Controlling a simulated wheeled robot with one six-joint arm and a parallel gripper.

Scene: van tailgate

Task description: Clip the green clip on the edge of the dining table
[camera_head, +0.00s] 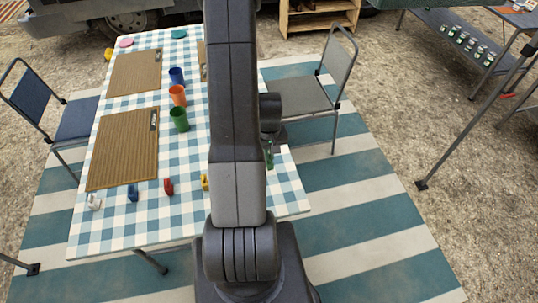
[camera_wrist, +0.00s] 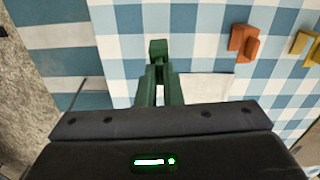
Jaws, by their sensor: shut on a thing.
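The green clip (camera_wrist: 158,47) is between the fingertips of my gripper (camera_wrist: 159,70) in the wrist view. My gripper is shut on it. In that view the clip shows over the checked cloth of the dining table (camera_wrist: 120,20), near the table's long edge at left. I cannot tell whether it touches the table. In the head view my arm covers the middle right of the table (camera_head: 90,235), and only a sliver of green (camera_head: 269,160) shows beside the arm, near the table's right edge.
Red (camera_head: 168,187), blue (camera_head: 132,192), white (camera_head: 94,202) and yellow (camera_head: 205,183) clips stand on the table. Blue, orange and green cups (camera_head: 179,119) and brown placemats (camera_head: 122,150) lie beyond. A grey chair (camera_head: 305,95) stands close to the right edge.

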